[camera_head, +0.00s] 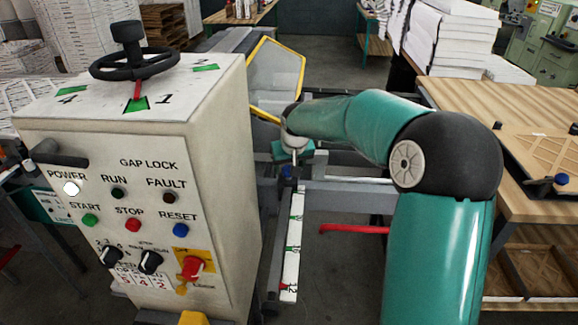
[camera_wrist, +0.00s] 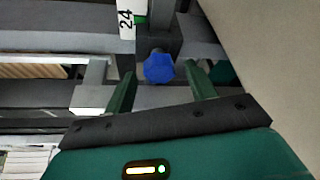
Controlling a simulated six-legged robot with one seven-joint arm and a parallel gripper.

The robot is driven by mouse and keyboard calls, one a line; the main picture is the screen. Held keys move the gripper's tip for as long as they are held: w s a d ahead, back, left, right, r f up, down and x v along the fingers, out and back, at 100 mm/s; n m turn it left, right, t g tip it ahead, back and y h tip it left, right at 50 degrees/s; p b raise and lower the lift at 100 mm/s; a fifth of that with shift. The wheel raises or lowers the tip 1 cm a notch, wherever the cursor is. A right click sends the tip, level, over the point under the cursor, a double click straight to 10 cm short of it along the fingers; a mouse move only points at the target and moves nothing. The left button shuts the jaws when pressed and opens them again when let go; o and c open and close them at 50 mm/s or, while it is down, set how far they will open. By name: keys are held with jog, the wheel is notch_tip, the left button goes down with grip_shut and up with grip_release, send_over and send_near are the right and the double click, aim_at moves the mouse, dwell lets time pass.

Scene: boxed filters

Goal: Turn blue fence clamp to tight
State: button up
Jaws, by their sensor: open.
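The blue fence clamp is a faceted blue knob (camera_wrist: 159,67) on a dark block, in the upper middle of the wrist view. A small blue patch of it (camera_head: 287,171) shows below my gripper in the head view. My gripper (camera_wrist: 161,72) is open, with one green finger on each side of the knob. The fingertips appear apart from the knob, with gaps on both sides. In the head view my gripper (camera_head: 292,154) is small and partly hidden by my wrist. No tight or loose marking is readable.
A white scale (camera_head: 292,245) runs along the rail by the clamp. The control cabinet (camera_head: 130,200) with buttons and a black handwheel (camera_head: 134,64) stands left. A red bar (camera_head: 353,229) sticks out at centre. A wooden table (camera_head: 530,130) is at right.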

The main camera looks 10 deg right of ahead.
jog(key=v, duration=1.3)
jog(key=shift+r, duration=0.25)
jog(key=shift+s, duration=0.1)
jog(key=s+f+t, duration=0.1)
jog(key=s+f, duration=0.2)
jog(key=s, duration=2.8)
jog(key=shift+a+m, duration=0.3)
jog(key=shift+m, duration=0.1)
jog(key=shift+s, duration=0.1)
